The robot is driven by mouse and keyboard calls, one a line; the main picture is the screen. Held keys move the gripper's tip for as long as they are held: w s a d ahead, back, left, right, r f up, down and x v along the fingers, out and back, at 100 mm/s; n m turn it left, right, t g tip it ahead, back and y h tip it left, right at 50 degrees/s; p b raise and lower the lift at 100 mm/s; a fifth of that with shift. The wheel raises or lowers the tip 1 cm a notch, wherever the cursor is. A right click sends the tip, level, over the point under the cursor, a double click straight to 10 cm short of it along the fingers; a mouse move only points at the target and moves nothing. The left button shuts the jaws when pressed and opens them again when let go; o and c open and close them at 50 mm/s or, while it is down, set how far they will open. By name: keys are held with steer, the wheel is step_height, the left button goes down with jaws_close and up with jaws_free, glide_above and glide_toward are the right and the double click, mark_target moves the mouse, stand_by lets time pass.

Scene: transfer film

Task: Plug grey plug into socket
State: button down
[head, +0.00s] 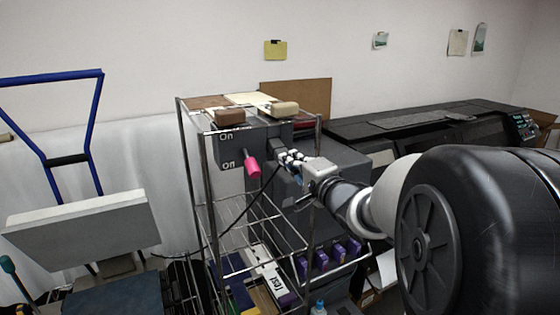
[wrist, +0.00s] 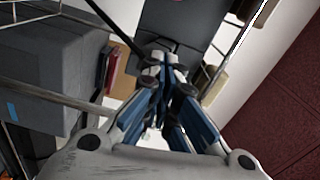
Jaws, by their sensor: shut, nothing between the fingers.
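A dark grey switch box (head: 231,148) marked On and Off hangs on the wire rack, with a pink-red lever handle (head: 252,166) pointing down at its front. A dark grey block (head: 278,149), apparently the grey plug, is at the box's right side, with a thin black cable running down and left below it. Whether it sits in the socket cannot be told; the socket is not distinct. My gripper (head: 286,156) is just right of this block, shut and empty. In the wrist view, the gripper's fingertips (wrist: 161,58) are together just below the dark box (wrist: 190,18).
The wire rack's posts and rails (head: 204,190) surround the work spot. Wooden blocks (head: 230,117) lie on its top shelf, and purple boxes (head: 322,260) stand lower down. A grey cabinet (wrist: 40,75) is close on the left in the wrist view. A large black printer (head: 430,125) stands behind right.

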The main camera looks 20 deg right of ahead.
mark_target(278, 150)
steer(key=shift+w+r, duration=0.1)
steer(key=shift+w, duration=0.45)
steer(key=shift+w, duration=0.55)
steer(key=shift+w, duration=0.3)
